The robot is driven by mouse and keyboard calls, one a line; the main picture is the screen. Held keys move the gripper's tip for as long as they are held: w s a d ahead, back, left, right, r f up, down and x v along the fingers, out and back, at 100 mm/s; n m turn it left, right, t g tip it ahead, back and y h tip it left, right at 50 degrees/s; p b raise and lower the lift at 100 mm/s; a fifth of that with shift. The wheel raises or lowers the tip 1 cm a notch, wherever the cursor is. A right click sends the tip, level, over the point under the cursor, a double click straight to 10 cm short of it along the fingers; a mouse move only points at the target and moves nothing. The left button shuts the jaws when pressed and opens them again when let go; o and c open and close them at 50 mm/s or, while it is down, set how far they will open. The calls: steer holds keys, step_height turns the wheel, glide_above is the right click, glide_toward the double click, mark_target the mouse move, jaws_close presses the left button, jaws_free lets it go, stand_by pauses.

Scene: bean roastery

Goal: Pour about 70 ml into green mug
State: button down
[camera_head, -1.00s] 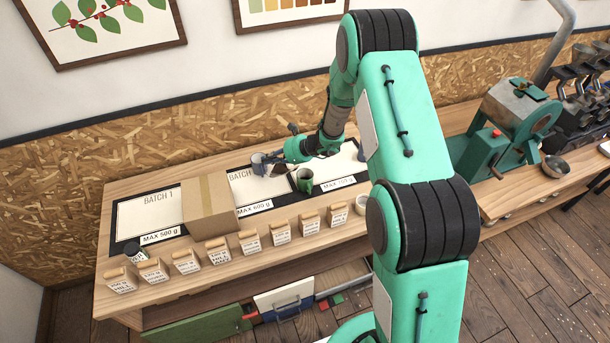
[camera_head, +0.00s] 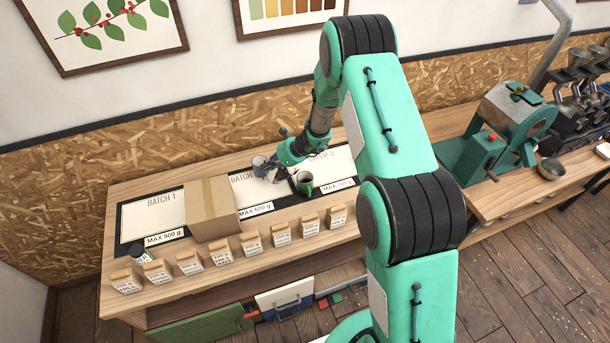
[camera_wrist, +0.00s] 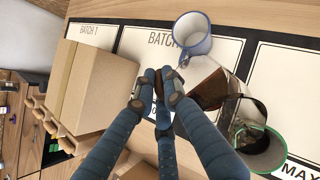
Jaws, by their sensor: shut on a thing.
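My gripper (camera_wrist: 160,92) is shut around the handle area of a glass carafe (camera_wrist: 208,84) with dark brown liquid; the fingers hide the exact grip. In the wrist view the carafe is tilted, its clear mouth end reaching toward and partly over the green mug (camera_wrist: 266,157). I cannot tell whether liquid is flowing, or the level in the mug. In the head view the green mug (camera_head: 304,184) stands right of my gripper (camera_head: 279,167), on the mats. A blue-grey mug (camera_head: 259,166) stands behind left; it also shows in the wrist view (camera_wrist: 193,44).
A cardboard box (camera_head: 211,212) stands left of the mugs. Several labelled bags (camera_head: 250,244) line the table's front edge, with a small dark-lidded jar (camera_head: 140,253) at the left end. A green roaster (camera_head: 478,150) and metal bowl (camera_head: 550,171) are at right.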

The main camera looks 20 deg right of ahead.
steer(key=shift+w+a+f+g+h+p, duration=0.4)
steer(key=shift+f+p, duration=0.2)
steer(key=shift+p, duration=0.75)
steer(key=shift+w+a+f+g+h+p, duration=0.25)
steer(key=shift+f+h+p, duration=0.3)
steer(key=shift+p, duration=0.75)
steer(key=shift+w+a+f+g+h, duration=0.1)
steer(key=shift+a+f+g+h, duration=0.1)
steer(key=shift+f, duration=0.25)
steer(key=shift+w+a+f+g+h, duration=0.1)
steer(key=shift+f+g+h, duration=0.05)
steer(key=shift+f, duration=0.25)
steer(key=shift+w+a+r+g+h, duration=0.2)
steer(key=shift+w+r+g+h, duration=0.15)
steer(key=shift+r, duration=0.2)
steer(key=shift+w+a+r+g+h, duration=0.2)
steer(key=shift+w+r+g+h, duration=0.1)
steer(key=shift+r, duration=0.25)
steer(key=shift+w+a+r+m+h+b, duration=0.1)
steer(key=shift+w+r+m+h+b, duration=0.15)
steer(key=shift+r+m+h+b, duration=0.1)
steer(key=shift+w+a+r+g+h, duration=0.1)
steer(key=shift+w+a+g+h, duration=0.2)
steer(key=shift+g+h, duration=0.25)
steer(key=shift+w+a+r+g+h, duration=0.1)
steer(key=shift+w+a+g+h, duration=0.05)
steer(key=shift+w+g+h, duration=0.35)
steer(key=shift+s, duration=0.1)
steer(key=shift+d, duration=0.2)
